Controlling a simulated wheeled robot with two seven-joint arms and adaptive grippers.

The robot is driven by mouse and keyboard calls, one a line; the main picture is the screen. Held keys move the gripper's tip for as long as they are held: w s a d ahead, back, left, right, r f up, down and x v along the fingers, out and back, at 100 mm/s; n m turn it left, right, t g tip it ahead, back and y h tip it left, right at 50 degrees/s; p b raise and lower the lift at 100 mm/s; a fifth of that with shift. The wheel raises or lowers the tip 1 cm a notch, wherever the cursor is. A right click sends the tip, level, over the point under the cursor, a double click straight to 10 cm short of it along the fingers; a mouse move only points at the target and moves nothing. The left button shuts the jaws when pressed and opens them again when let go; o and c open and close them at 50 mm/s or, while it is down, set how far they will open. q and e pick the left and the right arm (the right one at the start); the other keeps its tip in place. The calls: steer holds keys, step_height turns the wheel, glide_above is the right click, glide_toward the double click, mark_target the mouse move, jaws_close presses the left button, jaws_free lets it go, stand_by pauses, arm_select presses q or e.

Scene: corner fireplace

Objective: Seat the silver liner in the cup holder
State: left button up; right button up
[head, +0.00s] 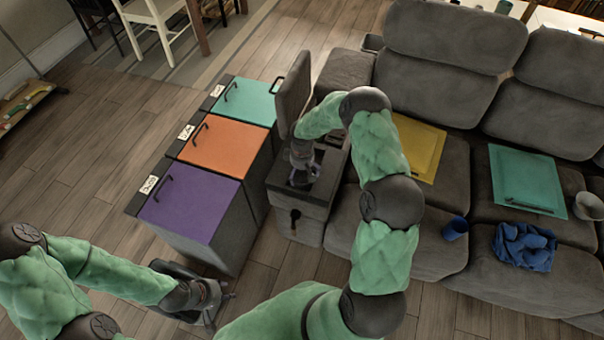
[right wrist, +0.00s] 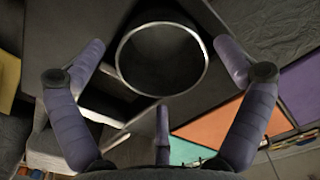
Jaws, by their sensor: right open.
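The silver liner (right wrist: 120,62) shows in the right wrist view as a round, bright-rimmed ring with a dark, empty inside. It is at the dark top of the sofa console (head: 262,182); I cannot tell whether it sits fully down in the cup holder. My right gripper (head: 302,182) is over the console top. In the right wrist view, its purple fingers (right wrist: 160,55) are spread open around the ring, with gaps visible at the sides. The holder's opening is not clear in the head view, hidden by the gripper. My left gripper (head: 218,302) is low at the bottom left, away from the console; its finger state is unclear.
The console's padded lid (head: 292,88) stands raised behind my right gripper. Bins with purple (head: 192,212), orange (head: 222,148) and teal (head: 254,98) lids stand left of it. The grey sofa (head: 440,188) on the right carries a yellow board (head: 424,150), blue cup (head: 455,229) and blue cloth (head: 523,246).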

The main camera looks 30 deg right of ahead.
step_height(320, 180, up, 10)
steer(key=p, duration=0.3)
steer(key=s+a+f+m+y, duration=0.1)
steer(key=s+a+f+y, duration=0.1)
steer(key=s+a+f, duration=0.45)
steer(key=s+a+f+m+y, duration=0.1)
steer(key=s+a, duration=0.2)
steer(key=a, duration=0.6)
steer(key=s+a+f+m+y, duration=0.1)
steer(key=s+a+m, duration=0.3)
steer(key=s, duration=1.1)
steer(key=a+f, duration=0.1)
steer(key=a, duration=0.2)
steer(key=shift+a+m, duration=0.2)
steer(key=shift+m, duration=0.2)
steer(key=shift+f, duration=0.1)
